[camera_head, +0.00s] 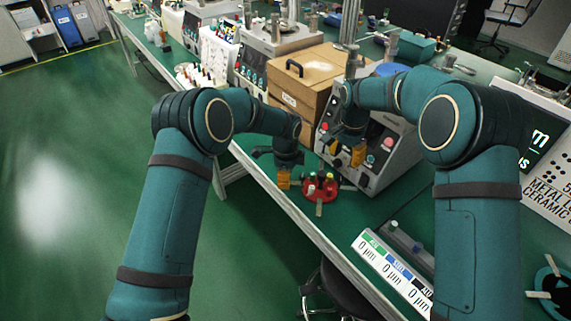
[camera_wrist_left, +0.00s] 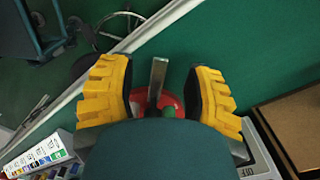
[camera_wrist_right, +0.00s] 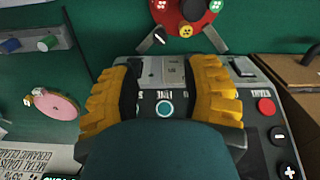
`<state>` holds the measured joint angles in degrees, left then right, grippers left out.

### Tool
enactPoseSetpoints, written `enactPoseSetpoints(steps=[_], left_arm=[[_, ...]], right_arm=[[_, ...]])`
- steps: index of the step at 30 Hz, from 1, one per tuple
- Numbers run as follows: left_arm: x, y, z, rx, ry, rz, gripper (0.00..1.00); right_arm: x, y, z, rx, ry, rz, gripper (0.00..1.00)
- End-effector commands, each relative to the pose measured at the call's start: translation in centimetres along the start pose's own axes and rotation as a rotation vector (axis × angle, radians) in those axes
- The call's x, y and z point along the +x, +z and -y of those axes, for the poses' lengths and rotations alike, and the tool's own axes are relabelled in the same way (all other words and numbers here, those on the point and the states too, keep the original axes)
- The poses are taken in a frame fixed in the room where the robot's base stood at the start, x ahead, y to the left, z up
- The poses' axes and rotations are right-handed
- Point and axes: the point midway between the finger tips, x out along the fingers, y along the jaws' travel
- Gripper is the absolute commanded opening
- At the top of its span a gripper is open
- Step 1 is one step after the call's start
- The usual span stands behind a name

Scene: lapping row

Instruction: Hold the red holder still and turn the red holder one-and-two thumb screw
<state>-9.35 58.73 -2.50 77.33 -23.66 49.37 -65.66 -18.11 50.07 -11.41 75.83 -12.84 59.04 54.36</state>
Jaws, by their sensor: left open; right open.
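The red holder (camera_head: 321,192) stands on the green bench top in front of a grey machine. It is round, with coloured knobs on top and metal arms sticking out. I cannot tell which knob is the one-and-two thumb screw. My left gripper (camera_head: 284,180) is open, just left of the holder. In the left wrist view a metal arm (camera_wrist_left: 157,75) of the holder shows between its yellow fingers, and my gripper body hides most of the red disc (camera_wrist_left: 150,97). My right gripper (camera_head: 347,160) is open and empty, over the machine's panel; its wrist view shows the holder (camera_wrist_right: 208,18) beyond the fingers.
The grey machine (camera_head: 388,135) with buttons stands close behind the holder. A brown wooden box (camera_head: 300,85) is behind it. A labelled strip (camera_head: 392,270) and a grey tray with knobs (camera_head: 408,245) lie nearer on the bench. The bench's front edge runs close by.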

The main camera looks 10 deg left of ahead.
Motion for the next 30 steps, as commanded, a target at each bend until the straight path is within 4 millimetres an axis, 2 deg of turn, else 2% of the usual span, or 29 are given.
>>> enactPoseSetpoints(steps=[3, 7, 19, 20, 21, 24, 28, 29, 30], left_arm=[[1.7, 0.0, 0.0, -0.001, 0.001, 0.001, 0.50], [2.8, 0.0, 0.0, -0.001, 0.000, 0.000, 0.50], [3.3, 0.0, 0.1, -0.001, -0.002, 0.000, 0.50], [3.3, 0.0, 0.0, -0.001, -0.002, 0.000, 0.46], [3.3, 0.0, 0.0, -0.001, -0.002, 0.000, 0.32], [3.2, 0.0, 0.0, -0.001, -0.002, 0.000, 0.00], [3.2, 0.0, 0.0, -0.001, -0.002, 0.000, 0.00], [3.2, 0.0, 0.0, -0.001, -0.002, 0.000, 0.00], [3.2, 0.0, 0.0, -0.001, -0.002, 0.000, 0.00]], right_arm=[[0.0, 0.0, 0.0, 0.000, 0.000, 0.000, 0.46], [0.0, 0.0, 0.0, 0.000, 0.000, 0.000, 0.46], [0.0, 0.0, 0.0, 0.000, 0.000, 0.000, 0.46], [0.0, 0.0, 0.0, 0.000, 0.000, 0.000, 0.46], [0.0, 0.0, 0.0, 0.000, 0.000, 0.000, 0.46], [0.0, 0.0, 0.0, 0.000, 0.000, 0.000, 0.46], [0.0, 0.0, 0.0, 0.000, 0.000, 0.000, 0.46], [0.0, 0.0, 0.0, 0.000, 0.000, 0.000, 0.52], [0.0, 0.0, 0.0, -0.003, 0.000, 0.000, 0.52]])
